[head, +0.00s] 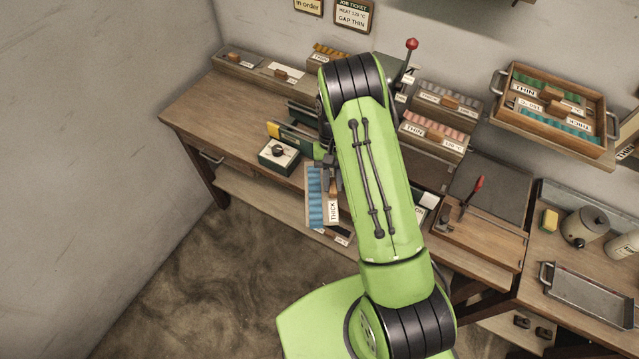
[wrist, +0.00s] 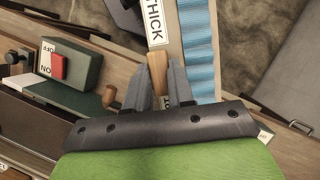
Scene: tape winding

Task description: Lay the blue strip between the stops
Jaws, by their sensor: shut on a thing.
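The blue strip (head: 315,196) is ribbed and lies along a pale wooden backing with a THICK label (head: 333,208). In the head view it is beside my arm, over the bench's front edge. In the wrist view the blue strip (wrist: 199,50) runs up from my fingers, with the THICK label (wrist: 154,20) to its left. My gripper (wrist: 160,72) is shut on the wooden grip (wrist: 157,70) of the strip's backing. In the head view my gripper (head: 327,172) is partly hidden by my arm. I cannot make out the stops in either view.
A green ON/OFF switch box (wrist: 70,62) is left of my fingers. Racks (head: 432,132) line the back. The bench's left end is clear.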

